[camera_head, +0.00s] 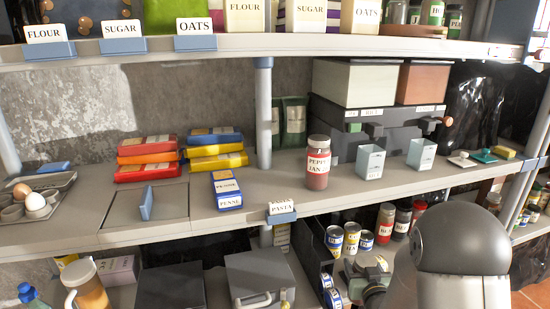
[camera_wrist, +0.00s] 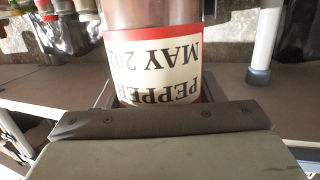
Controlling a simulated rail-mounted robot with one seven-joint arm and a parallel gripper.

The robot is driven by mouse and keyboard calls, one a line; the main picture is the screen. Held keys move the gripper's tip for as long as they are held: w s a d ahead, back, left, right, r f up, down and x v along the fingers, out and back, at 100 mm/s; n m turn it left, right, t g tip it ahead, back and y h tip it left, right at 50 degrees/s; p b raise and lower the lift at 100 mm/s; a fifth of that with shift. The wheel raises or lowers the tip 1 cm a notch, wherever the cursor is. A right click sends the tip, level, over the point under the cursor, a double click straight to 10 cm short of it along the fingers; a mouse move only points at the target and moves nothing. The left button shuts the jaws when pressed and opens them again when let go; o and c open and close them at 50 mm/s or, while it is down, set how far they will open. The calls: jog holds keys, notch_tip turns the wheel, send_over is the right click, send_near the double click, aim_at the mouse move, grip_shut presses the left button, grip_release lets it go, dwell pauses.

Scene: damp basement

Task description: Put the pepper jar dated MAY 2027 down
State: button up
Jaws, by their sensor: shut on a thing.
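The held pepper jar (camera_wrist: 150,52) has a white label with red bands. It reads PEPPER and MAY 202, upside down in the wrist view, with the last digit cut off. My gripper (camera_wrist: 155,108) is shut on this jar. In the head view my gripper (camera_head: 368,278) is low at the right, in front of the lower shelf, and I cannot make out the held jar there. I cannot tell whether its base touches anything. Another red pepper jar (camera_head: 318,163) stands upright on the middle shelf, its label seeming to read JAN.
The middle shelf (camera_head: 262,205) has bare room around the standing jar. Two pale open cups (camera_head: 370,161) stand to its right, with dark boxes (camera_head: 375,130) behind. A PASTA tag (camera_head: 282,212) sits on the front edge. Cans (camera_head: 352,240) and jars crowd the lower shelf near my gripper.

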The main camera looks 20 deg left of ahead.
jog(key=a+r+n+y+p, duration=0.1)
jog(key=a+r+p, duration=0.1)
jog(key=r, duration=0.4)
jog(key=s+a+r+n+g+y+p, duration=0.1)
jog(key=a+r+y+p, duration=0.1)
jog(key=a+r, duration=0.3)
jog(key=a+r+n+y+p, duration=0.1)
jog(key=a+r+p, duration=0.2)
jog(key=r, duration=0.6)
jog(key=shift+s+a+g, duration=0.25)
jog(key=shift+g, duration=0.15)
jog(key=s+a+r+n+g+y+p, duration=0.1)
jog(key=s+a+r+p, duration=0.15)
jog(key=r, duration=0.45)
jog(key=s+a+r+n+g+y+p, duration=0.1)
jog(key=a+r+p, duration=0.25)
jog(key=r, duration=0.45)
jog(key=s+a+r+n+y+p, duration=0.1)
jog(key=s+a+r+p, duration=0.1)
jog(key=r+p, duration=0.35)
jog(key=w+a+f, duration=0.8)
jog(key=a+f, duration=0.2)
jog(key=f, duration=0.1)
jog(key=shift+w+a+f, duration=0.2)
jog(key=shift+a, duration=0.15)
jog(key=shift+f, duration=0.1)
jog(key=shift+f+b, duration=0.1)
jog(key=shift+b, duration=0.25)
jog(key=o, duration=1.4)
jog(key=shift+g, duration=0.3)
